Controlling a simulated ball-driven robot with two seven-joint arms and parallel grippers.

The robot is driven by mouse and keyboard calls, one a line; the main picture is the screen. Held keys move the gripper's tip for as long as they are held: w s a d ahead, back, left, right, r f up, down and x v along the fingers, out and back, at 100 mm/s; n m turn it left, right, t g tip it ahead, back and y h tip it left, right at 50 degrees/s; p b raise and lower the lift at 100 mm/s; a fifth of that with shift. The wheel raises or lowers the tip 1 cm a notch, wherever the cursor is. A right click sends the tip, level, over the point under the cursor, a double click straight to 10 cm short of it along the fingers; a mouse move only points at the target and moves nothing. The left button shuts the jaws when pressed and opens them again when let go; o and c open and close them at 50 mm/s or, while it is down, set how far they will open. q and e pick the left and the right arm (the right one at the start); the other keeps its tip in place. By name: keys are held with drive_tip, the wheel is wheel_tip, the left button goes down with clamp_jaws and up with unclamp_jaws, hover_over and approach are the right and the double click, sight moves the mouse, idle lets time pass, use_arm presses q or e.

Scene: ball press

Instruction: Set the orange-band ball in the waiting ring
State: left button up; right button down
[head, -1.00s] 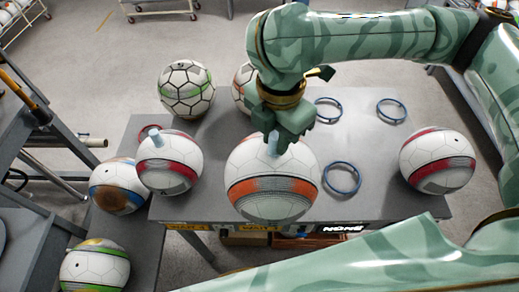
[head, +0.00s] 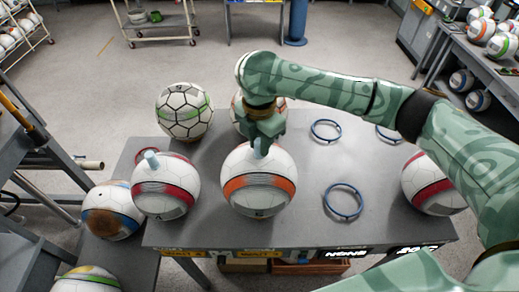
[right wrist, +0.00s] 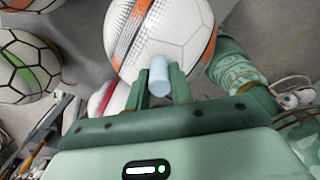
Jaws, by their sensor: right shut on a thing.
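The orange-band ball (head: 258,190) is white with an orange and grey band and a pale blue peg on top. It is near the table's front edge in the head view; I cannot tell whether it touches the top. My right gripper (head: 263,143) is above it, shut on the peg, which shows between the fingers in the right wrist view (right wrist: 159,76). Blue rings lie empty on the table: one right of the ball (head: 343,201), one further back (head: 326,130), and one partly behind my arm (head: 385,136). Any ring under the ball is hidden. My left gripper is out of view.
A red-band ball (head: 166,186) with a peg stands close left of the held ball. A green-band ball (head: 184,111) and a partly hidden ball (head: 238,113) are behind. Another red-band ball (head: 428,188) is at the right. The grey table (head: 310,225) is bare between the rings.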

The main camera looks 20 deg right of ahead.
wheel_tip(320, 180, down, 2)
drive_tip(key=shift+f, duration=0.35)
drive_tip(key=c, duration=1.2)
unclamp_jaws()
drive_tip(key=shift+c, duration=0.2)
drive_tip(key=shift+r, duration=0.1)
wheel_tip(320, 180, up, 12)
drive_tip(key=shift+s+r+p, duration=0.1)
drive_tip(key=shift+r+p, duration=0.05)
drive_tip(key=shift+p, duration=0.75)
